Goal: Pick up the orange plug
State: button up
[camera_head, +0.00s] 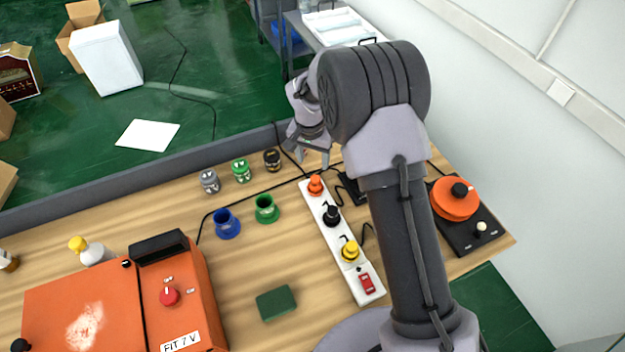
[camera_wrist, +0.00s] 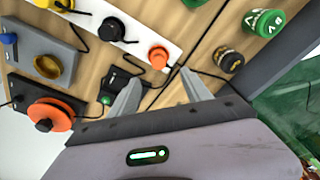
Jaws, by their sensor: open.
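The orange plug (camera_head: 315,186) stands in the far end of a white power strip (camera_head: 343,275) on the wooden table. It also shows in the wrist view (camera_wrist: 158,57), just beyond my fingertips and between their lines. My gripper (camera_head: 312,158) is behind the plug in the head view, above the table's far edge. Its two fingers are apart with nothing between them in the wrist view (camera_wrist: 160,86). A black plug (camera_head: 331,215) and a yellow plug (camera_head: 350,251) sit further along the strip, with a red switch (camera_head: 367,283) at its near end.
A small black adapter (camera_head: 352,188) and cables lie right of the strip. Small jars, including a black one (camera_head: 272,160), stand to its left, with green (camera_head: 266,208) and blue (camera_head: 227,224) cups. An orange machine (camera_head: 75,305) fills the near left. A grey barrier (camera_head: 120,177) runs along the far edge.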

aim_at(316, 179)
jog(key=f, duration=0.4)
jog(key=w+f, duration=0.1)
jog(key=f, duration=0.2)
jog(key=d+f, duration=0.1)
jog(key=f, duration=0.3)
jog(key=shift+w+f+b, duration=0.2)
jog(key=shift+f+b, duration=0.1)
jog(key=shift+b, duration=0.05)
jog(key=shift+s+r, duration=0.1)
jog(key=shift+c, duration=0.3)
grip_shut()
